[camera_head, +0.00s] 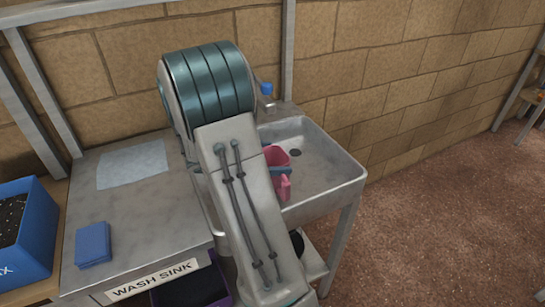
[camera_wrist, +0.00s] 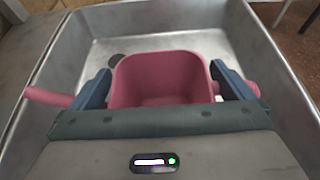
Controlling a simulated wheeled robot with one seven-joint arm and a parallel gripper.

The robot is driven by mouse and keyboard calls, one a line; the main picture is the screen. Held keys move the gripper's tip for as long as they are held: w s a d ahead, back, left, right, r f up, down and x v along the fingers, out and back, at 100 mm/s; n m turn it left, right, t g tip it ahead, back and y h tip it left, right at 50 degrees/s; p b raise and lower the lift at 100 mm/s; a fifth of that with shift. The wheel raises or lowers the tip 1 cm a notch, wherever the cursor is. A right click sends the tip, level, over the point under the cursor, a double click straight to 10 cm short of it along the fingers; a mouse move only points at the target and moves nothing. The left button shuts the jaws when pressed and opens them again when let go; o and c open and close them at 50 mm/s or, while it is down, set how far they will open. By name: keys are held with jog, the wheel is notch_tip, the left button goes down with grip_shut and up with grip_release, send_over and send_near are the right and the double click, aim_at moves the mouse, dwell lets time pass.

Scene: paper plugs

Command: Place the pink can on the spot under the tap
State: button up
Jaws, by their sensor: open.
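The pink can (camera_head: 281,188) is in the front left part of the metal sink basin (camera_head: 335,170), partly behind my arm. In the wrist view the open-topped can (camera_wrist: 158,80) stands between the two blue fingers of my gripper (camera_wrist: 160,85), one finger on each side. The fingers are open; whether they touch its walls is unclear. A pink part sticks out on either side. Whether the can rests on the basin floor is unclear. A dark drain (camera_head: 295,152) lies beyond the can. A small blue-topped object (camera_head: 266,90) at the back edge may be the tap.
Left of the sink is a metal counter with a pale sheet (camera_head: 132,164) and a folded blue cloth (camera_head: 93,243). A blue box (camera_head: 35,225) stands at the far left. The basin right of the can is clear, enclosed by raised walls.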

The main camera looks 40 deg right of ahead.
jog(key=v, duration=1.2)
jog(key=s+a+r+m+t+y, duration=0.1)
jog(key=s+a+m+t+y, duration=0.4)
jog(key=s+a+m+y, duration=0.8)
jog(key=shift+s+a+r+m+p, duration=0.2)
jog(key=shift+s+a+m+p, duration=0.15)
jog(key=shift+s+a+m, duration=1.15)
jog(key=shift+w+a+n, duration=0.25)
jog(key=shift+a+n, duration=0.05)
jog(key=shift+n, duration=0.1)
jog(key=shift+c, duration=0.3)
